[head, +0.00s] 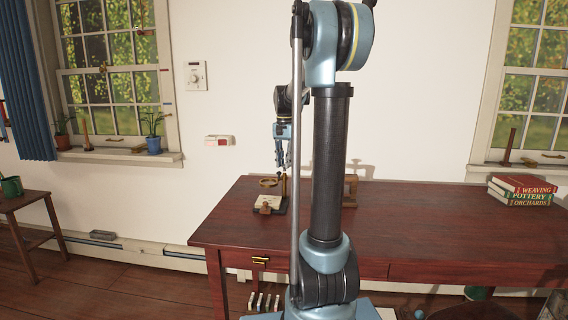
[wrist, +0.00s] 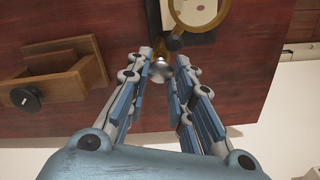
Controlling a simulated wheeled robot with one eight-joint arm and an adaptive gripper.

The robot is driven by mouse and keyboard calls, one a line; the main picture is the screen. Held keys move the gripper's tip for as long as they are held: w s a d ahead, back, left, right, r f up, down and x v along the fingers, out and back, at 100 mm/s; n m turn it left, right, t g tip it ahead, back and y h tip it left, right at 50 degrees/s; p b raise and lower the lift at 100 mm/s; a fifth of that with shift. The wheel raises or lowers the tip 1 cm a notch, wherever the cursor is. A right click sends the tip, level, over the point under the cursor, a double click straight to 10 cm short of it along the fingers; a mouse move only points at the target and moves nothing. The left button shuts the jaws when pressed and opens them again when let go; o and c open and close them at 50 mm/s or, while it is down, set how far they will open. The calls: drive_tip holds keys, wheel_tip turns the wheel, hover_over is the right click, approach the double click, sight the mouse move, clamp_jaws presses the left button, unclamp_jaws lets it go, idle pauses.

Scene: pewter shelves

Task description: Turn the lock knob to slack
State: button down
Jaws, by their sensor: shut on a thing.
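A magnifier stand (head: 283,205) with a brass ring lens (head: 268,182) stands on the left part of the red-brown desk. In the wrist view its brass lens ring (wrist: 170,12) is at the top, over a pale card. The small lock knob (wrist: 158,62), brass and grey, shows near the post, between my fingertips. My gripper (wrist: 166,68) points down and is closed in on the knob, with its fingers on either side. In the head view my gripper (head: 281,166) is just above the stand's post. The knob's exact angle cannot be told.
A wooden frame with a black knob (wrist: 25,99) stands beside the gripper in the wrist view; the wooden frame also shows behind my arm (head: 350,190). Books (head: 521,191) lie at the desk's right end. The desk's middle (head: 420,215) is clear.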

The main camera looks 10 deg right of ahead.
drive_tip(key=n, duration=0.6)
drive_tip(key=shift+n, duration=0.3)
drive_tip(key=n, duration=0.6)
drive_tip(key=shift+n, duration=0.3)
drive_tip(key=c, duration=1.4)
unclamp_jaws()
drive_tip(key=shift+o, duration=0.2)
wheel_tip(320, 180, up, 12)
drive_tip(key=shift+f, duration=0.1)
